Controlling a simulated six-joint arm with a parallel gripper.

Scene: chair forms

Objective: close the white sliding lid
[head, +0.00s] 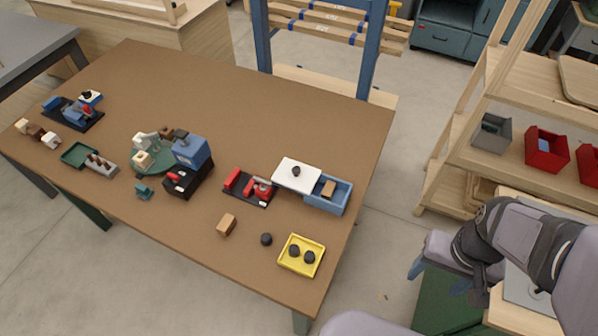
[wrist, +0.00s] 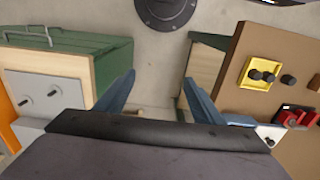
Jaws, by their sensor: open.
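The white sliding lid (head: 290,181) with a dark knob lies over the left part of the blue box (head: 325,207) near the table's right edge. The box's right part is uncovered, and a wooden block (head: 328,188) shows inside. In the wrist view, part of the white lid (wrist: 267,132) shows at the right, beyond my finger. My gripper (head: 438,279) is off the table at the lower right, well away from the lid. Its blue fingers stand apart with nothing between them, as the wrist view also shows (wrist: 159,80).
A red and black fixture (head: 250,188) stands just left of the lid. A yellow tray (head: 302,255) with dark round pieces sits at the front right, near a loose wooden block (head: 226,225) and a dark piece (head: 266,239). Shelves (head: 520,125) stand right of the table.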

